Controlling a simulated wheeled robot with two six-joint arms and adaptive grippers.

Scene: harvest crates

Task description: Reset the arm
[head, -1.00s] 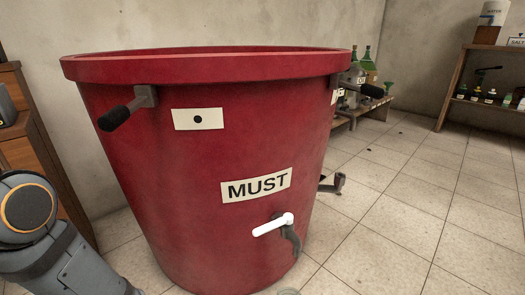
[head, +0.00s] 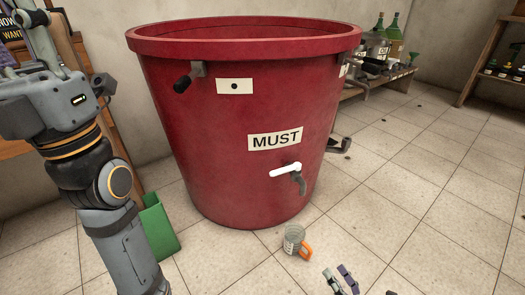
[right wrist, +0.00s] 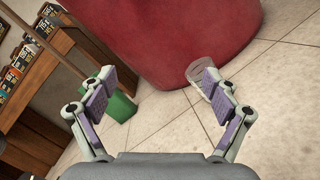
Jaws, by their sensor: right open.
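My right gripper (head: 341,280) shows at the bottom edge of the head view, below the glass mug. It also shows in the right wrist view (right wrist: 156,95), open and empty, its purple-padded fingers wide apart. My left arm rises at the left of the head view; my left gripper (head: 35,30) is at the upper left, partly cut off by the frame, so its jaws are unclear. A large red vat (head: 215,135) labelled MUST stands upright on the floor, with a white-handled tap (head: 286,170) low on its front.
A clear mug with an orange handle (head: 294,241) stands on the floor below the tap. A green bin (head: 160,228) stands beside my left arm. A low bench with bottles (head: 375,78) and a shelf (head: 480,75) are at the back right. The tiled floor at right is mostly clear.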

